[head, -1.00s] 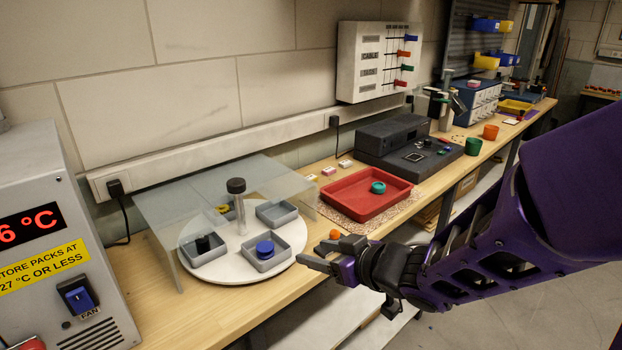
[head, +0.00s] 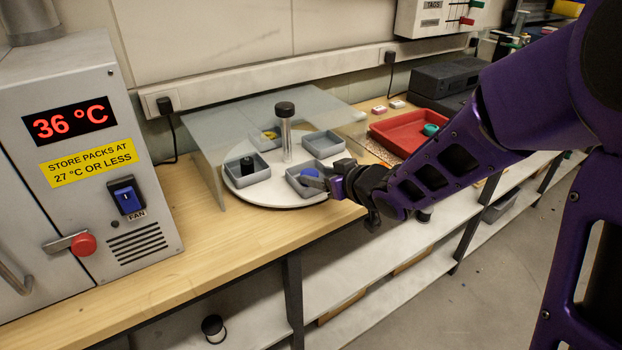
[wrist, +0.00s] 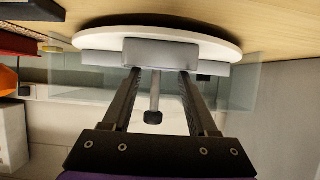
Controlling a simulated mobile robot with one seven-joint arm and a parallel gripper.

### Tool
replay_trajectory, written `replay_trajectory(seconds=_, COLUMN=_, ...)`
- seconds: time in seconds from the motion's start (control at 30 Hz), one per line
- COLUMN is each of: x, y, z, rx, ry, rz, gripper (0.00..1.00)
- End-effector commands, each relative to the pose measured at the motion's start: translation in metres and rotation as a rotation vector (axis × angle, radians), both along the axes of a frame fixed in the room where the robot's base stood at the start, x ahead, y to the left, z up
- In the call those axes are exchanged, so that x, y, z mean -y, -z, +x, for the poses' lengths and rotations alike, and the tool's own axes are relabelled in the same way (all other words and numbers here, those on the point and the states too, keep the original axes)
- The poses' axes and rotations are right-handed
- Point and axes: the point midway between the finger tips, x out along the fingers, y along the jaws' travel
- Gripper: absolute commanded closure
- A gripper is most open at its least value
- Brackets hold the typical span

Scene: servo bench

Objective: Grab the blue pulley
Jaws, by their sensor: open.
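The blue pulley (head: 309,174) sits in the front grey tray (head: 295,186) on a round white turntable (head: 262,198). In the head view, my gripper (head: 322,183) is at the right side of that tray, close to the pulley and partly covering both. In the wrist view, my gripper (wrist: 157,75) has its two fingers apart with nothing between them. A grey tray wall (wrist: 160,53) lies just ahead of the fingertips there. The pulley does not show in the wrist view.
Other trays on the turntable hold a black part (head: 247,164) and a yellow part (head: 270,135); the right one (head: 323,144) looks empty. A post (head: 286,135) stands mid-turntable. A clear cover (head: 215,115) spans its back. A red tray (head: 398,133) lies right.

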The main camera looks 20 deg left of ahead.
Motion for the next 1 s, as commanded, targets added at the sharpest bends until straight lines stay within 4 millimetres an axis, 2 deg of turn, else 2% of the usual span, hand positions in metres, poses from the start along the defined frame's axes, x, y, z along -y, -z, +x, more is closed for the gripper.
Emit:
replay_trajectory(seconds=0.03, x=-0.008, y=0.008, z=0.005, rx=-0.002, ry=-0.002, rz=0.001, gripper=0.41)
replay_trajectory(seconds=0.2, x=-0.021, y=0.015, z=0.018, rx=-0.001, ry=0.000, rz=0.001, gripper=0.41)
replay_trajectory(seconds=0.5, x=-0.023, y=0.015, z=0.020, rx=-0.001, ry=0.000, rz=0.000, gripper=0.43)
replay_trajectory(seconds=0.8, x=-0.023, y=0.015, z=0.020, rx=-0.001, ry=0.000, rz=0.000, gripper=0.97)
replay_trajectory(seconds=0.83, x=-0.023, y=0.015, z=0.020, rx=-0.001, ry=0.000, rz=0.000, gripper=1.00)
replay_trajectory(seconds=1.0, x=-0.023, y=0.015, z=0.020, rx=-0.001, ry=0.000, rz=0.001, gripper=1.00)
